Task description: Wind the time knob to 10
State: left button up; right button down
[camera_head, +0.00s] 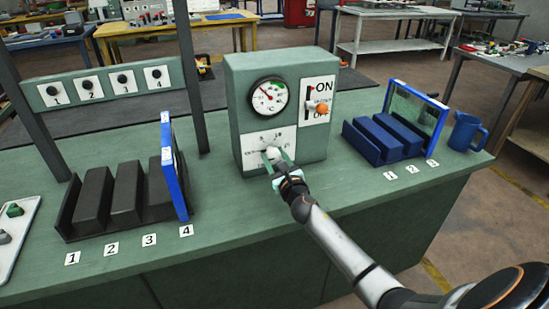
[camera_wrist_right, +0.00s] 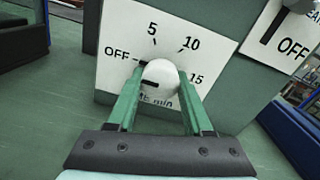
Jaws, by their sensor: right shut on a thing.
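The time knob (camera_wrist_right: 165,80) is a round white knob on a white dial plate (camera_wrist_right: 115,85) marked OFF, 5, 10 and 15. In the head view the knob (camera_head: 273,153) sits low on the front of the green control box (camera_head: 245,75). My right gripper (camera_wrist_right: 160,88) is shut on the knob, with one green finger on each side of it. A short black mark shows on the knob's left side, near the OFF side of the dial. The gripper (camera_head: 275,161) also shows in the head view, reaching in from the lower right. My left gripper is out of view.
Above the dial are a round gauge (camera_head: 269,97) and an ON/OFF switch with an orange knob (camera_head: 322,109). A black slotted rack (camera_head: 92,203) with a blue frame (camera_head: 181,185) stands left. A blue rack (camera_head: 365,144) and blue mug (camera_head: 464,132) stand right.

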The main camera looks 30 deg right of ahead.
jog(key=m, duration=0.5)
jog(key=shift+a+m+b, duration=0.1)
jog(key=shift+m+b, duration=0.25)
jog(key=shift+m, duration=0.05)
jog(key=m, duration=0.6)
jog(key=shift+a+m, duration=0.1)
jog(key=shift+m, duration=0.2)
jog(key=m, duration=0.5)
jog(key=shift+r, duration=0.15)
jog(key=m, duration=0.6)
jog(key=shift+r, duration=0.1)
jog(key=shift+c, duration=1.5)
grip_release()
